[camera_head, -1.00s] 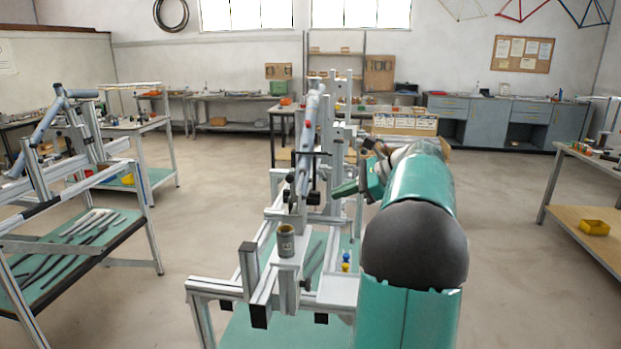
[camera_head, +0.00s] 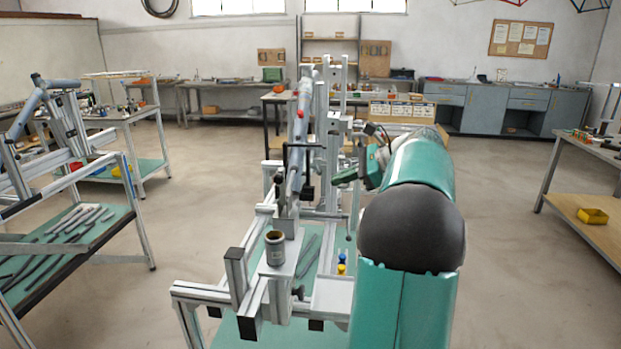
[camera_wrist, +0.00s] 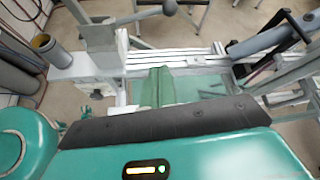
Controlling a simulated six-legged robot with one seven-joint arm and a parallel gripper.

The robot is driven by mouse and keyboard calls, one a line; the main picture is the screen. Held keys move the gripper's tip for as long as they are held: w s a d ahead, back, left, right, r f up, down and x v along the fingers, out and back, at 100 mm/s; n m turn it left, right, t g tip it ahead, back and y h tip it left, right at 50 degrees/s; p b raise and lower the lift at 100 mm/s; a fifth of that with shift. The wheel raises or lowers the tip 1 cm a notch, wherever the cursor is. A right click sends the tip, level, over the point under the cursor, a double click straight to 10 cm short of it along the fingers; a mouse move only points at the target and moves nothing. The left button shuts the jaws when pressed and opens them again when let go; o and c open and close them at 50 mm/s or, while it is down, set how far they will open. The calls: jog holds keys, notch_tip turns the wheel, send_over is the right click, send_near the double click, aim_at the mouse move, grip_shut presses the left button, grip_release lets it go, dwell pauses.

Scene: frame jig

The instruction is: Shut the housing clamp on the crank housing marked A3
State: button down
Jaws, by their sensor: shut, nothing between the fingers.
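A jig of pale aluminium profiles (camera_head: 245,300) stands in front of me and holds a grey frame tube (camera_head: 297,150). Dark clamp parts with a black bar (camera_head: 303,146) sit at the tube. In the wrist view a grey tube (camera_wrist: 262,42) and a black lever (camera_wrist: 300,27) show at the upper right. I cannot make out the crank housing or an A3 mark, nor tell the housing clamp's state. My gripper (camera_head: 345,177) is right of the tube, apart from it as far as I can see. Its green fingers (camera_wrist: 157,88) are shut and empty, over the jig's rail.
A small open cup (camera_head: 275,247) stands on the jig's near arm; the wrist view shows it at left (camera_wrist: 42,42). A pale tray (camera_head: 332,294) is beside it. A cart with grey tubes (camera_head: 65,240) is at left, a bench (camera_head: 590,205) at right. Floor between is free.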

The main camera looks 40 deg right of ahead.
jog(key=w+a+f, duration=0.1)
jog(key=w+a, duration=0.4)
jog(key=w, duration=0.2)
jog(key=shift+w+a, duration=0.3)
jog(key=shift+w, duration=0.1)
jog(key=shift+s+a+r+n+t+h, duration=0.1)
jog(key=shift+r+n+t+h, duration=0.2)
jog(key=shift+r+n+h, duration=0.15)
dwell(0.5)
jog(key=s+a+r+n+t+h, duration=0.2)
jog(key=s+a+r+n+t, duration=0.2)
jog(key=a+r+n, duration=0.1)
jog(key=shift+a+r+n+t, duration=0.2)
jog(key=shift+a+n+t, duration=0.1)
jog(key=shift+n, duration=0.25)
dwell(0.6)
jog(key=shift+s+h, duration=0.15)
jog(key=shift+h, duration=0.1)
dwell(0.4)
